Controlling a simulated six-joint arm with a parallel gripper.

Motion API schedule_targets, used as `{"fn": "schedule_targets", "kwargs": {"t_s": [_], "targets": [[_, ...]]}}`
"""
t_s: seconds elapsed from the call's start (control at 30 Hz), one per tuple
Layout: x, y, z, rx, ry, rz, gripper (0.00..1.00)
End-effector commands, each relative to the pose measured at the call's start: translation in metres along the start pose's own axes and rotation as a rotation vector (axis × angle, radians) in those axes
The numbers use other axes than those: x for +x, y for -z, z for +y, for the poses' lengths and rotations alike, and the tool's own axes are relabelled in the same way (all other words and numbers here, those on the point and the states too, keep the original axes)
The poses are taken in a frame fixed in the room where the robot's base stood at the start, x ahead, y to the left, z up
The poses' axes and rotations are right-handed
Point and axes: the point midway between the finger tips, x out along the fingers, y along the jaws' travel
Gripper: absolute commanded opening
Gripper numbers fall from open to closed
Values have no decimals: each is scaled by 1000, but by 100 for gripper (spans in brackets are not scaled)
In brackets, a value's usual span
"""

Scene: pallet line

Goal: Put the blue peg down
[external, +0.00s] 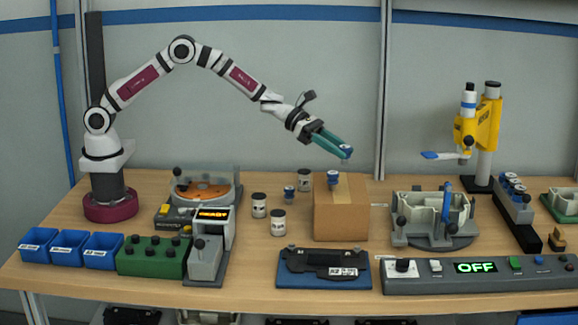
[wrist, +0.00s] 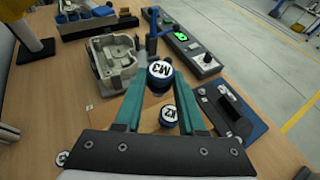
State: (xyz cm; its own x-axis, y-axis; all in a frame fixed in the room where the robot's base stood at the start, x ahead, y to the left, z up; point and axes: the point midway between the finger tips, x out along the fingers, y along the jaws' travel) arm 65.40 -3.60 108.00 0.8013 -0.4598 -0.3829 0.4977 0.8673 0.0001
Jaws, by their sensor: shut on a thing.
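My gripper (external: 343,150) has teal fingers and is shut on a blue peg with a white round top marked M3. The peg (wrist: 160,72) sits between the fingertips in the wrist view; in the external view only a little of it shows at the finger ends. It is held in the air above the right part of a cardboard box (external: 341,217). A second blue piece (external: 333,179) with a white labelled top stands on the box; it also shows in the wrist view (wrist: 168,117), below the held peg.
A grey fixture (external: 430,235) with a blue lever stands right of the box. A black part on a blue plate (external: 300,280) and a control panel reading OFF (external: 420,283) lie in front. Several small jars (external: 259,205) and a small blue piece (external: 289,193) stand left of the box.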

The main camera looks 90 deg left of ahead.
Motion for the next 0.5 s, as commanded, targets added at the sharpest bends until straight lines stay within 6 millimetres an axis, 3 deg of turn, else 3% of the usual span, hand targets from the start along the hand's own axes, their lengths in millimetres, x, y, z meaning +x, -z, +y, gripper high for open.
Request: {"fn": "schedule_targets", "kwargs": {"t_s": [0.1, 0.2, 0.4, 0.5], "targets": [[8, 16, 29, 0, -1, -1, 0], [11, 23, 40, 0, 0, 0, 0], [25, 57, 42, -1, 2, 2, 0], [26, 61, 42, 2, 1, 1, 0]]}}
